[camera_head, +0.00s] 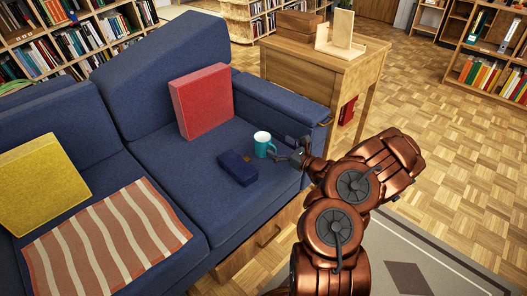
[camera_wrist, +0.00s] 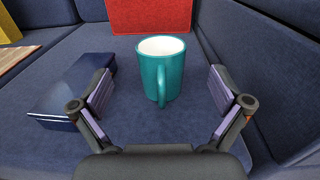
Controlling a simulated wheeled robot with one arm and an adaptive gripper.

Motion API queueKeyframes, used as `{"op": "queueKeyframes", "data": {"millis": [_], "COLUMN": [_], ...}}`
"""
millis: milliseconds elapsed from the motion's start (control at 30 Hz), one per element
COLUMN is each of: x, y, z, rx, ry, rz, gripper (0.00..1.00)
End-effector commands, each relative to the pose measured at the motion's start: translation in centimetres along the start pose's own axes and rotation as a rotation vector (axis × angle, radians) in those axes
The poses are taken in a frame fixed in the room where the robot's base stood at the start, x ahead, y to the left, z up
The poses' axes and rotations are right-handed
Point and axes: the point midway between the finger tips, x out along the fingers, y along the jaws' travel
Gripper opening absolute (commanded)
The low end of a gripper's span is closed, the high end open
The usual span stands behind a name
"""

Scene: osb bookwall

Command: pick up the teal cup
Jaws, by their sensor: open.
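The teal cup (camera_head: 262,146) with a white inside stands upright on the blue sofa's right seat cushion. In the wrist view the cup (camera_wrist: 162,72) is straight ahead, with its handle facing me. My gripper (camera_wrist: 162,92) is open, with one finger to the left and one to the right of the cup, and gaps on both sides. In the head view my gripper (camera_head: 287,150) is just right of the cup, low over the seat. I cannot tell how deep the cup sits between the fingertips.
A dark blue box (camera_head: 237,168) lies left of the cup, close to my left finger in the wrist view (camera_wrist: 75,92). A red cushion (camera_head: 202,102) leans behind. The sofa armrest (camera_head: 283,103) rises on the right. A wooden side table (camera_head: 300,65) stands beyond it.

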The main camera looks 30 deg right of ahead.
Motion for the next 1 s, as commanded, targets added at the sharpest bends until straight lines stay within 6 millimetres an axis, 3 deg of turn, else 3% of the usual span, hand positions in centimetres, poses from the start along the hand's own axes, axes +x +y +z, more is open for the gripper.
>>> {"op": "queueKeyframes", "data": {"millis": [700,1000], "x": [7.2,7.6], "y": [0.0,-0.1], "z": [-0.5,-0.3], "rx": [0.002,0.003], "ry": [0.002,0.001], "rz": [0.0,-0.003], "gripper": [1.0,1.0]}}
